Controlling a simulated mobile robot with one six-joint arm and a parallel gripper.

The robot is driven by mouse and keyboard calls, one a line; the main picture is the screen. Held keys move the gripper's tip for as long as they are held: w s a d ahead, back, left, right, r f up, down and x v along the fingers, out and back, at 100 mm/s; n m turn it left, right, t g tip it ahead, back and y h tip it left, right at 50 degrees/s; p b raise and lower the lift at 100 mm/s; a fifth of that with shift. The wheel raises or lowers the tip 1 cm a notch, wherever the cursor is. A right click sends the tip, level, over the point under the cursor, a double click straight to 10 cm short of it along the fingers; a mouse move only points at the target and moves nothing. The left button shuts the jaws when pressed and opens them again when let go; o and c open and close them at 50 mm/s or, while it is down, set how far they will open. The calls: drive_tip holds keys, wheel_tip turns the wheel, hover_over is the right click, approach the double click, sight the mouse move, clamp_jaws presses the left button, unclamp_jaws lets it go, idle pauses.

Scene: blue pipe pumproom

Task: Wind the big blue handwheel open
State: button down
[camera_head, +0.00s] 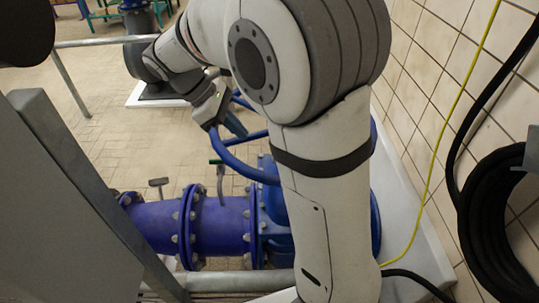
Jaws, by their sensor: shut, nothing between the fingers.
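The big blue handwheel (238,168) lies in the middle of the view, above the blue valve (272,217). Its left rim and part of a spoke show; my arm hides much of its right side. My gripper (238,128) reaches down over the left part of the wheel, with its dark fingers shut and nothing held. The fingers appear to be inside or just above the rim; I cannot tell whether they touch it.
A blue flanged pipe (220,227) runs left from the valve, with a small lever (158,184) above it. Metal rails (225,282) cross the front. A tiled wall (440,90) with a black hose coil (490,210) and yellow cable (447,150) bounds the right. Tiled floor (110,140) lies left.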

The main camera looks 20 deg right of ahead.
drive_tip(key=d+r+p+x, duration=0.1)
drive_tip(key=x, duration=1.2)
drive_tip(key=shift+s+d+p, duration=0.35)
drive_tip(key=shift+d, duration=0.1)
drive_tip(key=shift+r, duration=0.15)
